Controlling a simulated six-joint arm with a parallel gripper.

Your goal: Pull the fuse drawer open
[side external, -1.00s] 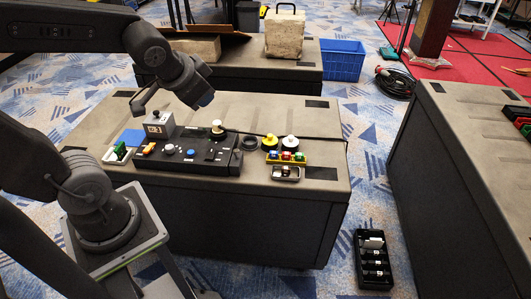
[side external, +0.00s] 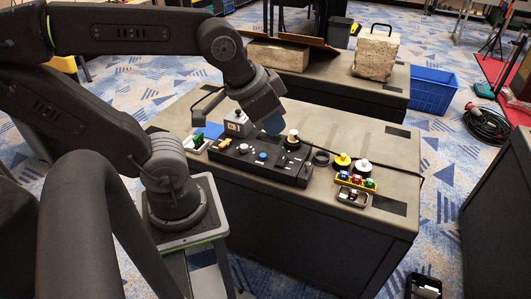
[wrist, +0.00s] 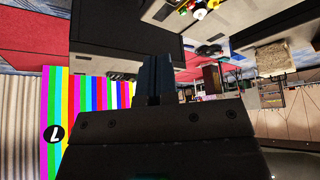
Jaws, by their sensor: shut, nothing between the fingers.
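I cannot make out the fuse drawer for certain. A grey box with a small label (side external: 234,127) stands behind a long black control panel (side external: 232,157) with knobs and buttons on the near table. I see no contact, though the gap is hard to judge. In the wrist view its two fingers (wrist: 155,78) are together and hold nothing. The gripper body hides part of the tabletop.
A blue crate (side external: 433,92) stands on the floor behind.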

